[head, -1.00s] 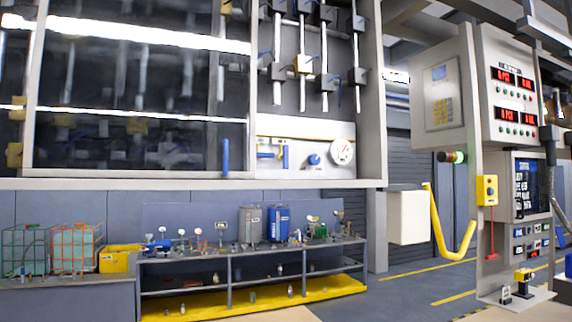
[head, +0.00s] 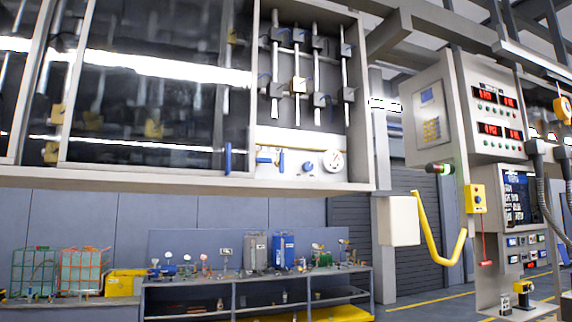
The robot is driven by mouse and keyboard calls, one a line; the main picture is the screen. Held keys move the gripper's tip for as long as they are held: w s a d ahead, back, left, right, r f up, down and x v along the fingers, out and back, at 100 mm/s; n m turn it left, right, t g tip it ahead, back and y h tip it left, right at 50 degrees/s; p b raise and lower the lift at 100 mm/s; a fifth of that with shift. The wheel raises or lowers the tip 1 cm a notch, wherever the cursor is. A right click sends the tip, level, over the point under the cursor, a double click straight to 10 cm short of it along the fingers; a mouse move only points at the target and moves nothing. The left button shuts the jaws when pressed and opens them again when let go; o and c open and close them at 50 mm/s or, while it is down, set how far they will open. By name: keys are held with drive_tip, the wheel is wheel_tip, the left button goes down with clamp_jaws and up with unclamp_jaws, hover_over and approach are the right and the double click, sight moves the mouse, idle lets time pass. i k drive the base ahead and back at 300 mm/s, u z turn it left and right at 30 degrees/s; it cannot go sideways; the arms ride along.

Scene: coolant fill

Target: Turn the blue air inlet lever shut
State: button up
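The blue lever (head: 281,160) is on the white panel in the lower right of the glass-fronted cabinet. It hangs upright at the right end of a short level blue pipe or bar (head: 264,160). A blue knob (head: 307,167) and a round white gauge (head: 332,161) sit to its right on the same panel. A longer upright blue handle (head: 228,158) is on the edge of the glass door to its left. I cannot tell which blue part is marked as the air inlet. My gripper is not in view.
The cabinet's pale bottom ledge (head: 190,180) overhangs a low grey bench (head: 235,287) with bottles, valves and a blue canister (head: 284,250). Floor shows at lower right.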

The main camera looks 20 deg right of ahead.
sight(281, 162)
drive_tip(key=k, duration=0.1)
drive_tip(key=u, duration=1.25)
drive_tip(key=i, duration=1.15)
drive_tip(key=z, duration=0.9)
